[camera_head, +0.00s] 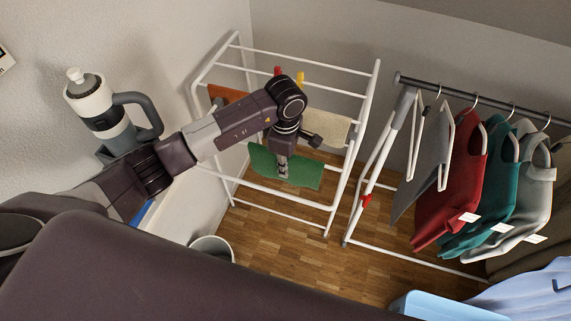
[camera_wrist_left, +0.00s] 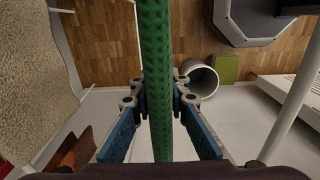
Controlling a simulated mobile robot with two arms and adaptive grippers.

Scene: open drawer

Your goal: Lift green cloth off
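The green cloth (camera_head: 303,176) hangs over a bar of the white drying rack (camera_head: 366,100) in the head view. My left gripper (camera_head: 282,168) points down at its upper edge. In the left wrist view the green cloth (camera_wrist_left: 156,50) shows nearly edge-on as a long strip running between the two blue-padded fingers of the left gripper (camera_wrist_left: 160,135). The fingers stand apart, with a gap visible on each side of the cloth. My right gripper is in neither view.
A beige cloth (camera_head: 325,128) and an orange-brown cloth (camera_head: 222,93) hang on the same rack. A clothes rail (camera_head: 480,95) with several garments stands to the right. A white bin (camera_head: 212,247) stands on the floor, and a blue basket (camera_head: 440,305) is at the lower right.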

